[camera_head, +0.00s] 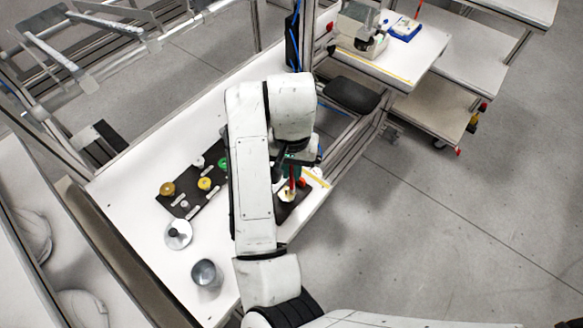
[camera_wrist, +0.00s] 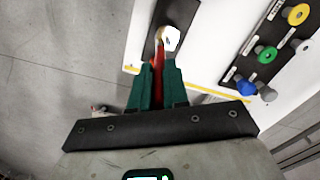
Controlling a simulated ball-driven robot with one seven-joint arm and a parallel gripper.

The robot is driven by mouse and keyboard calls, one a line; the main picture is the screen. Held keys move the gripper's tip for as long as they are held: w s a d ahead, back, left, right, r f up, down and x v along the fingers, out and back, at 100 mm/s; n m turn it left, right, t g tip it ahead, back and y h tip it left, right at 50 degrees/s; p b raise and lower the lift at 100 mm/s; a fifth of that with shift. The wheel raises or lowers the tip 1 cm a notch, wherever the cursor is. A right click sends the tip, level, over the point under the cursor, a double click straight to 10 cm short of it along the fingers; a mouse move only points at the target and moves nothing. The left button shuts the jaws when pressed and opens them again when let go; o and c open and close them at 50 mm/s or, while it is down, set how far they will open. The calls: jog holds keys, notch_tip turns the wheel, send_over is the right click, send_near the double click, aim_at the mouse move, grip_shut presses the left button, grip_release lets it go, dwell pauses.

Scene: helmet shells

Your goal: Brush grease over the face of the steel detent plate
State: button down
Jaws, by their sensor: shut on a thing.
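My gripper (camera_head: 291,165) is mostly hidden behind my arm in the head view. In the wrist view its green fingers (camera_wrist: 157,88) are shut on a red-handled brush (camera_wrist: 158,68), which also shows in the head view (camera_head: 292,178). The brush's far end reaches a small white-and-tan piece (camera_wrist: 171,38) on a dark strip; I cannot tell whether they touch. A round silver plate with a raised centre (camera_head: 178,235), perhaps the steel detent plate, lies flat on the white table, left of my arm and well away from the brush.
A grey cylinder (camera_head: 206,273) stands near the silver plate. A black board (camera_head: 190,204) holds several coloured knobs. A yellow line (camera_head: 317,178) runs by the table edge. A second bench (camera_head: 418,62) stands at the back right.

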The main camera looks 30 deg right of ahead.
jog(key=shift+w+f, duration=0.1)
jog(key=shift+w, duration=0.45)
jog(key=shift+w, duration=0.1)
jog(key=shift+w+a+p, duration=0.2)
jog(key=shift+p, duration=0.1)
jog(key=shift+w+a, duration=0.1)
jog(key=shift+a, duration=0.2)
jog(key=shift+a, duration=0.15)
jog(key=shift+a, duration=0.25)
jog(key=shift+s+a+p, duration=0.3)
jog(key=shift+s+a, duration=0.05)
jog(key=shift+s, duration=0.05)
